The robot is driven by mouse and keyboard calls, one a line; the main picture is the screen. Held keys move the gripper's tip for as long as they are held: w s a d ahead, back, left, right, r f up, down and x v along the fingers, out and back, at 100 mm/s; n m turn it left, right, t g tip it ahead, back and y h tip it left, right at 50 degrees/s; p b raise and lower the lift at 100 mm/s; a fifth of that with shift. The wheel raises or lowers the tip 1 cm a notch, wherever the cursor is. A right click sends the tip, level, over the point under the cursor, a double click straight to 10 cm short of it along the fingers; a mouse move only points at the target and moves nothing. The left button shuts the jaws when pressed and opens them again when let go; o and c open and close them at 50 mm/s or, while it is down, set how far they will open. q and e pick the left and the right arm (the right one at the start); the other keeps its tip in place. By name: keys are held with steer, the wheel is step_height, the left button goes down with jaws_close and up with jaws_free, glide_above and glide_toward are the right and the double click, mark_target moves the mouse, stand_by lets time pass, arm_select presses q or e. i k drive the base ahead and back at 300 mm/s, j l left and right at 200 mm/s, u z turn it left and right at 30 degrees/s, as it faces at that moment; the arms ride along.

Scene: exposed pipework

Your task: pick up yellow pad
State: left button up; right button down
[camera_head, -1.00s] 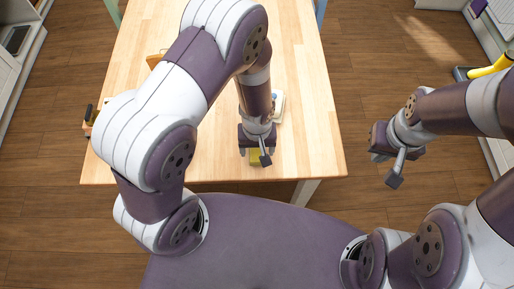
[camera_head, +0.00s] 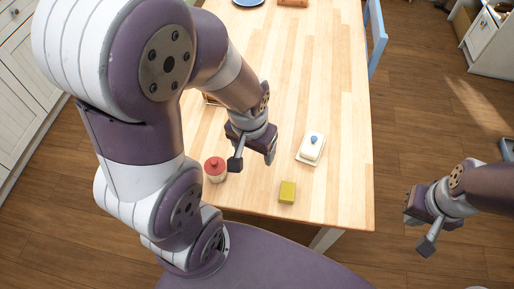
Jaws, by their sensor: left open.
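The yellow pad (camera_head: 287,192) is a small yellow block lying on the wooden table (camera_head: 330,190) near its front edge, uncovered and apart from both grippers. My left gripper (camera_head: 252,163) is above the table, to the left of and farther back than the pad. It is open, and I see nothing held in it. My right gripper (camera_head: 420,225) is off the table's right side, over the floor. Its fingers are too small and angled to tell whether they are open.
A white butter dish (camera_head: 312,147) with a blue knob stands behind the pad. A jar with a red lid (camera_head: 215,169) stands left of my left gripper. A blue plate (camera_head: 248,2) is at the far end. A blue chair (camera_head: 376,35) is beside the table's right side.

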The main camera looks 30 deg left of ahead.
mark_target(288, 191)
steer(key=l+u, duration=0.4)
steer(key=i+l+u, duration=0.1)
steer(key=l+u, duration=0.7)
steer(key=k+j, duration=0.05)
